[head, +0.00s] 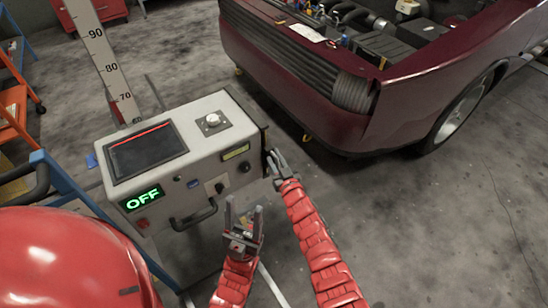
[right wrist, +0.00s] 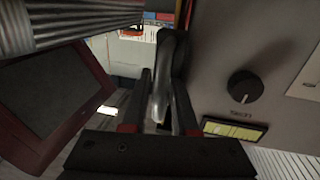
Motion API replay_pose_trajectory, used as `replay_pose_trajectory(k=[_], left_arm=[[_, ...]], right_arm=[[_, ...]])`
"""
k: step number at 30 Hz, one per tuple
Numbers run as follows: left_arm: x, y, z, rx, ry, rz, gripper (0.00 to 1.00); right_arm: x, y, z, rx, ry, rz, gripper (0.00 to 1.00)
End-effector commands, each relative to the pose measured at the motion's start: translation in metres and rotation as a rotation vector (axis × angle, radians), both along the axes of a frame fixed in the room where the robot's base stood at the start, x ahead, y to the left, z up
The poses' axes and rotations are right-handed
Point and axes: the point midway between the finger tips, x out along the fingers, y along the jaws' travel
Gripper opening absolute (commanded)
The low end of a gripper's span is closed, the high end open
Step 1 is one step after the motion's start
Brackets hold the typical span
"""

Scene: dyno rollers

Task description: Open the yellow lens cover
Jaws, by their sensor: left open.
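A pale grey tester box (head: 183,160) stands left of the car's front, with a dark screen, knobs and a lit OFF sign. I cannot make out a yellow lens cover; the box's car-facing side is mostly hidden. My right gripper (head: 275,162) is at the box's right edge, its fingers apart. In the right wrist view, a dark curved grey piece (right wrist: 172,75) shows between and beyond the fingers (right wrist: 160,112); I cannot tell whether they touch it. My left gripper (head: 243,222) is open and empty, just in front of the box near its front handle (head: 196,217).
A dark red car (head: 300,75) with its engine bay open stands close to the right of the box. A tall measuring scale (head: 103,60) rises behind it. A small yellow panel (head: 236,152) is on the box front. Orange shelving (head: 14,110) is at left. Floor at lower right is clear.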

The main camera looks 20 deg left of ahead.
Motion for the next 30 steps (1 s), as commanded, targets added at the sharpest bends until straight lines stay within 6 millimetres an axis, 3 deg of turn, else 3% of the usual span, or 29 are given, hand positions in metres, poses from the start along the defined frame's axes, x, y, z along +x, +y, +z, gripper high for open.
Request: replay_pose_trajectory(k=[5, 9, 10, 30], left_arm=[[0.0, 0.0, 0.0, 0.0, 0.0, 0.0, 0.57], [-0.0001, 0.0, 0.0, 0.0, 0.0, 0.0, 0.57], [0.0, 0.0, 0.0, 0.0, 0.0, 0.0, 0.57], [0.0, 0.0, -0.0001, 0.0, 0.0, 0.0, 0.57]], right_arm=[[-0.0002, -0.0003, -0.0004, -0.001, 0.001, 0.0, 0.27], [-0.0002, -0.0003, -0.0006, -0.001, 0.001, 0.0, 0.02], [-0.0002, -0.0003, -0.0006, -0.001, 0.001, 0.0, 0.0], [-0.0007, -0.0003, -0.0014, -0.001, 0.002, 0.0, 0.0]])
